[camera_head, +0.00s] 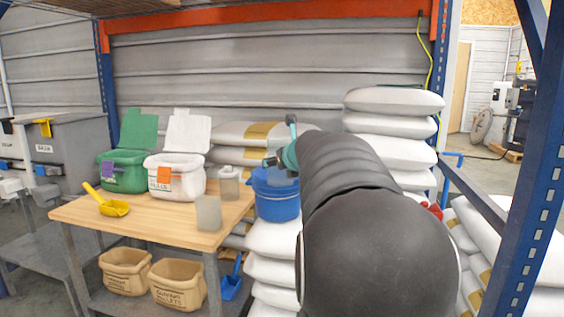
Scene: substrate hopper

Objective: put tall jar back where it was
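Two translucent jars are on the wooden table. A frosted jar (208,214) stands near the table's front right edge. A clearer, lidded jar (229,184) stands farther back, next to the white bin. I cannot tell for sure which one is the tall jar. My gripper (277,144), with teal parts, is right of both jars, at or above the blue bucket in the picture. My own dark arm hides much of it, so its opening and anything between its fingers cannot be made out.
The wooden table (130,218) also bears a green bin (122,172), a white bin (176,180), both with raised lids, and a yellow scoop (108,203). A blue bucket (277,203) sits on white sacks (272,270). A blue rack post (540,170) stands right. The table's front middle is clear.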

